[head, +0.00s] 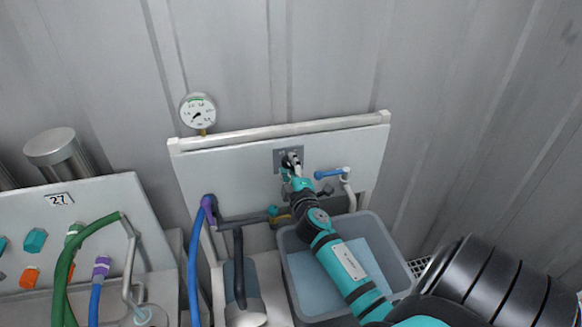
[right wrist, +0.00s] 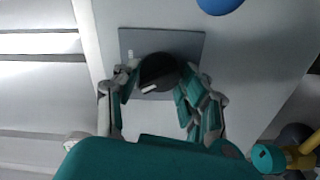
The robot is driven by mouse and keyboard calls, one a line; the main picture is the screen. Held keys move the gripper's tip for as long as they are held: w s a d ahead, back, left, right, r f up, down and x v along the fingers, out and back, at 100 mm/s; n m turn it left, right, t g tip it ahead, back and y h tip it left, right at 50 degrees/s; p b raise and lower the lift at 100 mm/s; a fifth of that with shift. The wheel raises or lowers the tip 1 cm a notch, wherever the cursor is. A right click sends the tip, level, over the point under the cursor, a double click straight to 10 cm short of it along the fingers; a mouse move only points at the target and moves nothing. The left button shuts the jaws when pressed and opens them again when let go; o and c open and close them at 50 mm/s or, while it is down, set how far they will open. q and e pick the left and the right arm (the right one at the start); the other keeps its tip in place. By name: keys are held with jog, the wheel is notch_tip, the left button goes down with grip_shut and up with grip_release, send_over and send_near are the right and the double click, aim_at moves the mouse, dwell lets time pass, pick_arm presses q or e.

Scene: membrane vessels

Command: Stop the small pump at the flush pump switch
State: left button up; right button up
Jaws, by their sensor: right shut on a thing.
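The flush pump switch is a black rotary knob (right wrist: 158,72) with a white pointer mark, on a grey square plate (right wrist: 188,42). The plate (head: 279,155) is fixed to the upright white panel in the head view, where my gripper mostly hides the knob. My right gripper (head: 291,162) is at the plate. In the right wrist view its fingers (right wrist: 158,92) are closed on the knob from both sides. The white mark points toward the lower left in that view. My left gripper is not in view. I cannot make out the small pump for certain.
A pressure gauge (head: 198,111) stands above the panel (head: 235,165) at its left. A blue-handled valve (head: 332,173) is just right of the switch. A grey tub (head: 397,262) with pale blue contents lies below my arm. Blue and green hoses (head: 193,262) run at the left.

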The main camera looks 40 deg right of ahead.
jog(key=o, duration=1.2)
jog(key=shift+a, duration=0.1)
jog(key=v, duration=1.2)
